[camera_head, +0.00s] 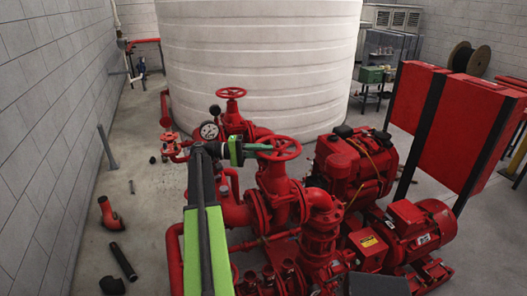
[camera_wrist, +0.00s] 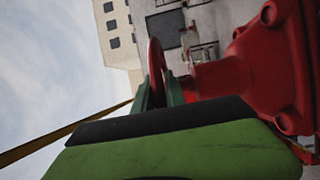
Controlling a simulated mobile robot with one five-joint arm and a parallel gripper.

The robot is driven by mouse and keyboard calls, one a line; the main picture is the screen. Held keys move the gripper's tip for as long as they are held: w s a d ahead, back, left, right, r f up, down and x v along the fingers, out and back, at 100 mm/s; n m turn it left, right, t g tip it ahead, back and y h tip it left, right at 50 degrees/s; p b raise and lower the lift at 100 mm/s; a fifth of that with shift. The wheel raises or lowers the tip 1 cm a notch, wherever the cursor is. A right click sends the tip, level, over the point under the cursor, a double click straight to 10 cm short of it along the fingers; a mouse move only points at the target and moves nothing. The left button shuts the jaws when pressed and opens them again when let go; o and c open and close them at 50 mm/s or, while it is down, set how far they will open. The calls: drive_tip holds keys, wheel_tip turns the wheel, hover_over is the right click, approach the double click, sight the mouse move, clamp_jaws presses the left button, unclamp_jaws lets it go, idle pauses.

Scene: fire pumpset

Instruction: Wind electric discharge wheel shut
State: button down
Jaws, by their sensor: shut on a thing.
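A red handwheel (camera_head: 281,149) sits on top of a red valve (camera_head: 275,190) in the middle of the pumpset in the head view. My gripper (camera_head: 267,147) reaches it from the left and is shut on the left part of its rim. In the wrist view, the dark green fingers (camera_wrist: 160,92) close around the red rim (camera_wrist: 156,62), which shows edge-on. The red valve body (camera_wrist: 250,75) fills the right of that view. No label shows which wheel this is. The fingertips are partly hidden by the rim.
A second red handwheel (camera_head: 231,93) stands farther back. A pressure gauge (camera_head: 209,131) is close to my wrist. A red motor (camera_head: 420,230) and engine (camera_head: 355,165) lie to the right. A red cabinet (camera_head: 455,125) stands beyond. Loose pipe parts (camera_head: 123,261) lie on the left floor.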

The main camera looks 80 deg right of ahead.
drive_tip(key=shift+s, duration=0.1)
drive_tip(key=c, duration=1.8)
unclamp_jaws()
drive_tip(key=o, duration=0.4)
drive_tip(key=shift+s+d, duration=0.1)
drive_tip(key=shift+s, duration=0.15)
drive_tip(key=shift+w, duration=0.2)
